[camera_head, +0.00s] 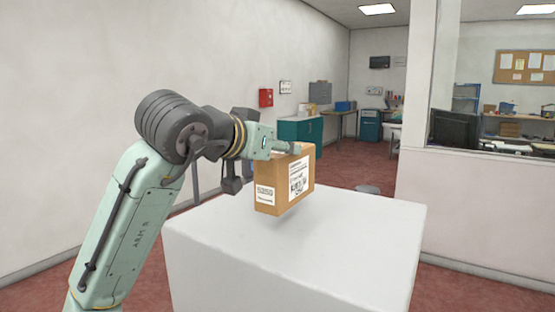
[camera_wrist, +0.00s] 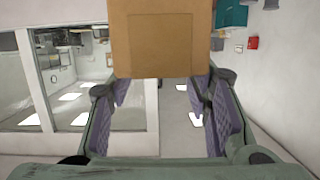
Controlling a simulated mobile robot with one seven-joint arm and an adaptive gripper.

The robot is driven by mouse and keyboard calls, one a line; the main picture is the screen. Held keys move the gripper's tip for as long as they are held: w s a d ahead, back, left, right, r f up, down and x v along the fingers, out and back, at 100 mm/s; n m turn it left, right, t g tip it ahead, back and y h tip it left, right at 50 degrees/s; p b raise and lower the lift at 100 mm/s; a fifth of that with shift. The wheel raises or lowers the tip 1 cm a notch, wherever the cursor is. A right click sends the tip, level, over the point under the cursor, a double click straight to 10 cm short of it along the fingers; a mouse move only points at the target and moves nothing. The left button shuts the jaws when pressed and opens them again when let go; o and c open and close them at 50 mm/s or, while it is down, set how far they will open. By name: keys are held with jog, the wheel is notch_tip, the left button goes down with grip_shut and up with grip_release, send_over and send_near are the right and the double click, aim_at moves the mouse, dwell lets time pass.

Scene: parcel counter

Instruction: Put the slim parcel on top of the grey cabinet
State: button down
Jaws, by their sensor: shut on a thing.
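The slim parcel (camera_head: 283,185) is a brown cardboard box with white printed labels, upright in the head view. My gripper (camera_head: 285,148) is shut on its upper part. In the wrist view the parcel (camera_wrist: 160,40) fills the top middle, between the purple-padded fingers. A pale grey-white block with a broad flat top (camera_head: 360,222) stands below it; I cannot tell whether this is the grey cabinet. The parcel is over this top with a soft shadow under it, seemingly a little above the surface. The parcel's far side is hidden.
The rest of the pale top is bare. A white partition with a window (camera_head: 495,90) stands at the right. Behind are a teal cabinet (camera_head: 300,131), a small grey wall box (camera_head: 320,94) and a red wall box (camera_head: 266,98). Red floor shows between.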

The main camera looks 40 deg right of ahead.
aim_at(277, 164)
jog(key=shift+w+d, duration=0.1)
jog(key=shift+d, duration=0.05)
jog(key=shift+f, duration=1.8)
jog(key=c, duration=0.8)
grip_release()
jog(key=shift+c, duration=0.2)
